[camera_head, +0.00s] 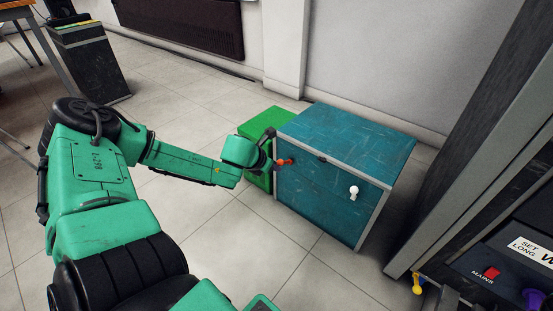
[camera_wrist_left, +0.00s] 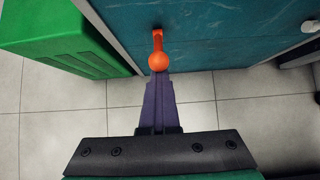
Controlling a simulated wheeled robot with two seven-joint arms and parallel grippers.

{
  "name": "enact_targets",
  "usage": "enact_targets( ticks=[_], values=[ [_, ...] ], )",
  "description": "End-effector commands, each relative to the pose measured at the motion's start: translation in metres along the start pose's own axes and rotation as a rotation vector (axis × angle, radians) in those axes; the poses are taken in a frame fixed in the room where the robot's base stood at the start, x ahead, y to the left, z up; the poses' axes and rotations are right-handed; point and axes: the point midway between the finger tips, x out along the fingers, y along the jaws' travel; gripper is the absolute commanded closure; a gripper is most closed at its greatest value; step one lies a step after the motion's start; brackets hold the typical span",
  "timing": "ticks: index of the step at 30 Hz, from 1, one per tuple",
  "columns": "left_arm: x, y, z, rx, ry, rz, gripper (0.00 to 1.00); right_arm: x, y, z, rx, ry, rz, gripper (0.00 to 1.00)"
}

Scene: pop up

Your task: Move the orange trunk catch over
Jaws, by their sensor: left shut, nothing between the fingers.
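The teal trunk (camera_head: 325,195) stands on the tiled floor, its front facing me. The orange catch (camera_head: 285,162) is on the upper left of that front. In the left wrist view the catch (camera_wrist_left: 158,52) is a short orange lever with a round knob, standing out from the teal face. My left gripper (camera_head: 272,163) is at the catch, from its left side. In the left wrist view its shut fingers (camera_wrist_left: 158,88) point at the knob, with their tips at or just under it; I cannot tell whether they touch. Nothing is held. My right gripper is out of view.
A green box (camera_head: 262,124) stands close against the trunk's left side. A white knob (camera_head: 354,192) sits on the right of the trunk's front. A dark cabinet with a red switch (camera_head: 492,272) fills the right. The floor before the trunk is clear.

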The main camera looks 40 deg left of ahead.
Motion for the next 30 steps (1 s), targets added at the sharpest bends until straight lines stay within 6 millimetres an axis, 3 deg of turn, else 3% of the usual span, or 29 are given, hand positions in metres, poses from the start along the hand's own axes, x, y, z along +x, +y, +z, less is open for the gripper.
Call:
enact_targets(
  ticks=[27, 28, 30],
  values=[
    [0.009, 0.0, -0.02, 0.001, -0.005, -0.001, 1.0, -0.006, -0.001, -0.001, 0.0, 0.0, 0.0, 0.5],
    [0.009, 0.0, -0.02, 0.001, -0.005, -0.001, 0.99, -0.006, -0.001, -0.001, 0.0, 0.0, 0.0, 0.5],
    [0.009, 0.0, -0.02, 0.001, -0.005, -0.001, 0.72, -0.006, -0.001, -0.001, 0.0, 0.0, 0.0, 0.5]
  ],
)
